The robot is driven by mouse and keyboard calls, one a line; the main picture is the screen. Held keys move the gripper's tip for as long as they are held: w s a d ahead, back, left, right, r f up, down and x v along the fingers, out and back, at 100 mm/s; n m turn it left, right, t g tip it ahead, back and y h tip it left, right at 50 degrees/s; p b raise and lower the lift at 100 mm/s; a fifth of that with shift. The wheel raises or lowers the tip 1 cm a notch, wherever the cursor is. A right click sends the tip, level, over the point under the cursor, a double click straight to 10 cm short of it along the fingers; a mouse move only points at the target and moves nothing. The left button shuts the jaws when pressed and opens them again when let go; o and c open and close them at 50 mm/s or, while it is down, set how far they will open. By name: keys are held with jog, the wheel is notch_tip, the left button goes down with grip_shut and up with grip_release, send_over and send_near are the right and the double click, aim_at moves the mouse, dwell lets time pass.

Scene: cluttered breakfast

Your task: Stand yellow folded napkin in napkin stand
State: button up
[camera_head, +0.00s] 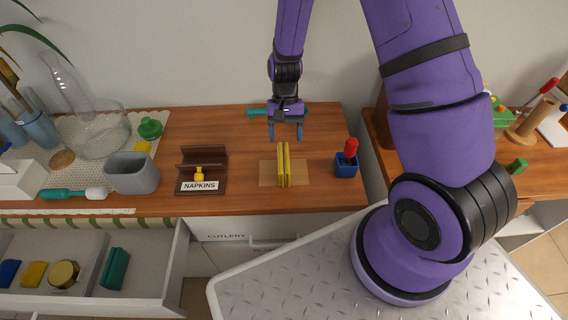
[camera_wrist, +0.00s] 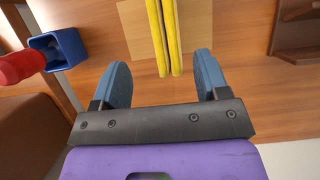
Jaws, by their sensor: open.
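The yellow folded napkin (camera_head: 283,165) stands upright on a light tan mat (camera_head: 267,174) near the counter's front edge. In the wrist view the napkin (camera_wrist: 164,35) shows as two thin yellow layers, just beyond the fingertips and roughly between them. My gripper (camera_head: 286,138) is open and empty, behind and above the napkin, not touching it; its two blue fingers (camera_wrist: 165,72) show in the wrist view. The brown napkin stand (camera_head: 204,160), labelled NAPKINS, is left of the mat, with a small yellow object (camera_head: 199,174) at its front. The stand is partly cut off in the wrist view (camera_wrist: 297,30).
A blue holder (camera_head: 346,165) with a red-topped item is right of the mat. A teal object (camera_head: 262,112) lies behind my gripper. A grey cup (camera_head: 132,173) is left of the stand. An open drawer (camera_head: 150,262) juts out front left. Bare counter separates stand and mat.

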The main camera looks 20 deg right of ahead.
aim_at(283, 155)
jog(key=x, duration=0.5)
jog(key=shift+a+f, duration=0.1)
jog(key=shift+a, duration=0.25)
jog(key=shift+s+f, duration=0.1)
jog(key=shift+f, duration=0.2)
jog(key=shift+f, duration=0.25)
jog(key=c, duration=1.1)
jog(key=shift+r, duration=0.1)
